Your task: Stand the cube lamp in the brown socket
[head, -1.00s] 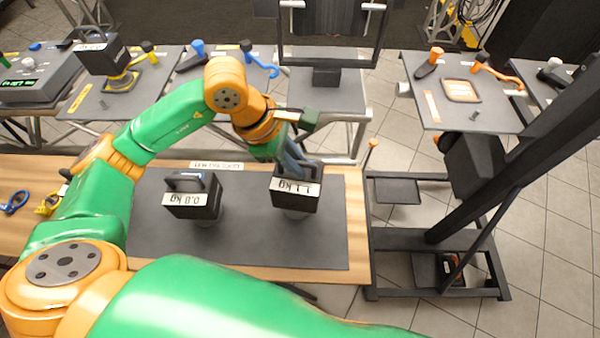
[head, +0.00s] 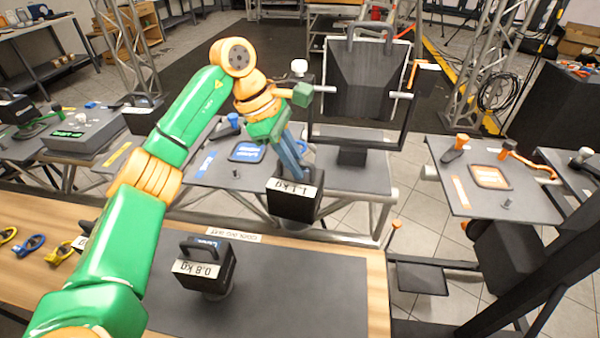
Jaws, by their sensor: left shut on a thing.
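My left gripper (head: 294,165) is shut on a dark cube lamp (head: 293,204) labelled 1.1 kg. It holds the lamp from above, roughly upright, over the far edge of the wooden table (head: 376,290). A second dark cube lamp (head: 206,268) labelled 0.8 kg stands on the table's dark mat (head: 290,300). At the right, a grey table (head: 470,200) bears an orange-brown square frame (head: 491,177) and a small dark stud (head: 507,203). I cannot tell which part is the brown socket. My right gripper is out of view.
A grey stand with a blue square frame (head: 247,152) is behind the held lamp. A large dark panel lamp (head: 368,80) in a yoke stands at the back. A black stand (head: 415,278) is right of the wooden table. Blue and yellow clips lie at left.

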